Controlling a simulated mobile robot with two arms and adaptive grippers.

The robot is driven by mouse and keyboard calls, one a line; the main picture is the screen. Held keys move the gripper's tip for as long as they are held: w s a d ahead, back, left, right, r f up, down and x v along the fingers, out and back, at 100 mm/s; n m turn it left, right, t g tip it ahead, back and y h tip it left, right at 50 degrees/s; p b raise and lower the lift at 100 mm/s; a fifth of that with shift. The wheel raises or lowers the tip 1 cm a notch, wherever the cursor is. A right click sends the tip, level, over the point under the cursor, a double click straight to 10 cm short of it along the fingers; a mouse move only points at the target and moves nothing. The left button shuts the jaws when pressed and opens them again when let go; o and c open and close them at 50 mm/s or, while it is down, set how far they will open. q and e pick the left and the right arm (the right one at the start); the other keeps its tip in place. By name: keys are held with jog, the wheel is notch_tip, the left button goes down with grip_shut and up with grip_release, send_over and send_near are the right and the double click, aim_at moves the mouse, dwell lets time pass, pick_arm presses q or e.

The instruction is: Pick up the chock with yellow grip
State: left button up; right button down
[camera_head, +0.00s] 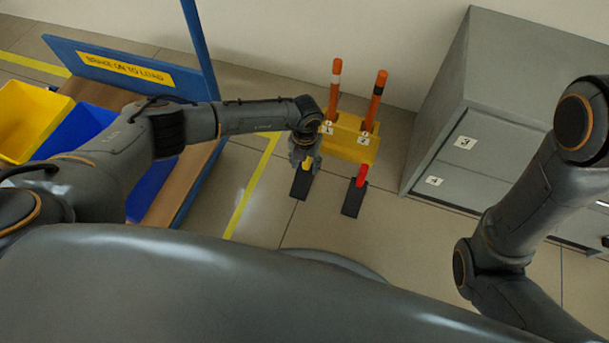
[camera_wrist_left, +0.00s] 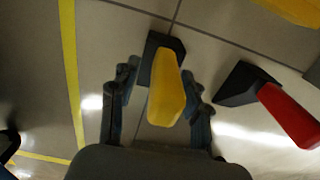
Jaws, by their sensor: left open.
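The chock with the yellow grip is a black wedge (camera_head: 300,187) on the floor with a yellow handle (camera_wrist_left: 166,88) standing up from it. My left gripper (camera_head: 304,155) is above this chock in the head view. In the left wrist view my left gripper (camera_wrist_left: 157,105) is open, with one finger on each side of the yellow grip and gaps visible. A second black chock (camera_head: 353,200) with a red grip (camera_head: 362,174) stands to the right; its red grip (camera_wrist_left: 290,115) also shows in the left wrist view. My right gripper is not in view.
A grey cabinet (camera_head: 490,120) is at the right. A blue-framed cart (camera_head: 125,65) with yellow and blue bins is at the left. A yellow floor line (camera_head: 250,185) runs between.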

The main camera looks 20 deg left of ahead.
pick_arm(q)
grip_shut()
jog(key=shift+r, duration=0.1)
dwell(0.4)
